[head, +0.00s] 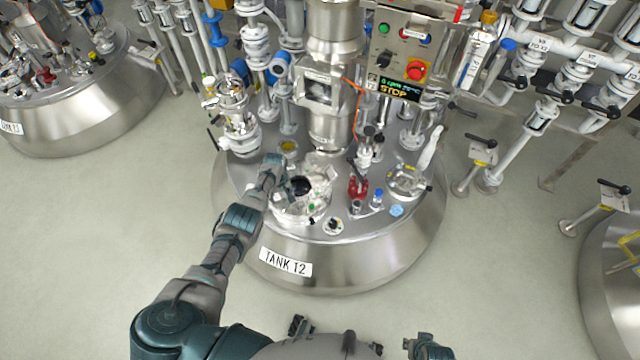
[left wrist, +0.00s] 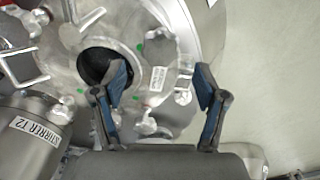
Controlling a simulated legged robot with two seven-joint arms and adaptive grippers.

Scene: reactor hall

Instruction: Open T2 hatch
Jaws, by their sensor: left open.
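Tank T2 (head: 345,265) is a round steel vessel with a label on its front in the head view. The T2 hatch (head: 315,197) is a pale metal round fitting on the tank top, left of centre. It also shows in the left wrist view (left wrist: 140,55), with a dark round area, green marks and a small white label. I cannot tell whether the dark area is an opening or glass. My left gripper (head: 286,184) is over the hatch's left side and partly hides it. In the left wrist view its two fingers (left wrist: 160,78) are spread, with nothing held between them.
The stirrer column (head: 330,115) rises behind the hatch, and its labelled housing (left wrist: 38,130) shows in the wrist view. A red valve (head: 358,187) stands right of the hatch. A control panel (head: 405,55) and pipes crowd the back. Floor is clear at front.

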